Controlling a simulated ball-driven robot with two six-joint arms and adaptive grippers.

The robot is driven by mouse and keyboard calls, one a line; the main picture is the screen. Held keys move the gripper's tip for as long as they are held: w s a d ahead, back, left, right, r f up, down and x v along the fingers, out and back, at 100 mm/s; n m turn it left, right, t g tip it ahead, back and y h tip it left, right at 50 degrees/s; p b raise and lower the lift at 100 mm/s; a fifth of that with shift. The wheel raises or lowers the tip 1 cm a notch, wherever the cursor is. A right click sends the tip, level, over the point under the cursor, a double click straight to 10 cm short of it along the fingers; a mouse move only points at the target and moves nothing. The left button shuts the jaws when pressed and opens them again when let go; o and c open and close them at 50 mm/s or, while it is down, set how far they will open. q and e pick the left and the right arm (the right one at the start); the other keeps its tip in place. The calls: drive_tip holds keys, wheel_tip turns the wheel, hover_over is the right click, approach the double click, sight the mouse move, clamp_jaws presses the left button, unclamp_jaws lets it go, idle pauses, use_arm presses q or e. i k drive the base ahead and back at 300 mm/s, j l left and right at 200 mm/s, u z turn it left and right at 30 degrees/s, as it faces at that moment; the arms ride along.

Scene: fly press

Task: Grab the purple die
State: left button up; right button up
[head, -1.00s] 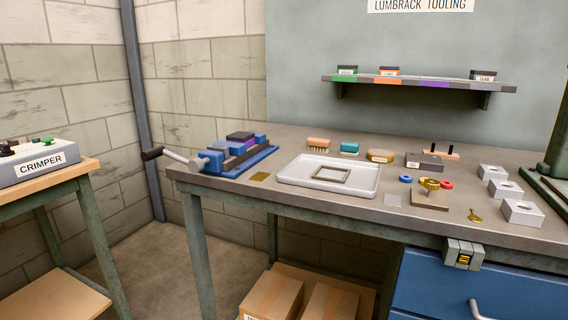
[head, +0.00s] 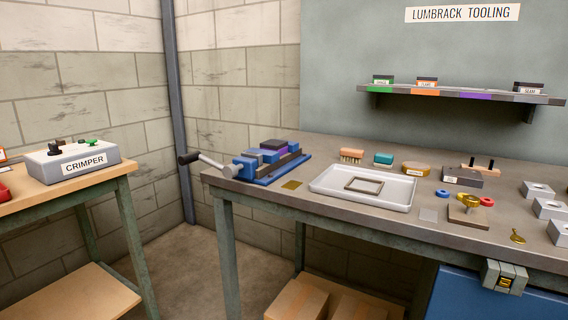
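A block with a dark top and a purple side, which looks like the purple die (head: 268,155), sits between the jaws of the blue vise (head: 290,168). The vise stands at the left end of the workbench, with its crank handle sticking out past the bench's left edge. The lower part of the block is hidden by the vise jaws. Neither of my grippers shows in the head view.
A white tray (head: 325,185) holding a square frame (head: 364,185) lies right of the vise. The wall shelf (head: 440,93) carries several dark blocks; its purple section (head: 474,95) is bare. A crimper (head: 75,161) stands on the left table. Open floor (head: 205,270) lies between.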

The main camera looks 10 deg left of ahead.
sight(282, 147)
drive_tip(key=i+j+u, duration=0.25)
drive_tip(key=u, duration=0.25)
drive_tip(key=i+j+u, duration=0.1)
drive_tip(key=i+u, duration=0.4)
drive_tip(key=k, duration=0.1)
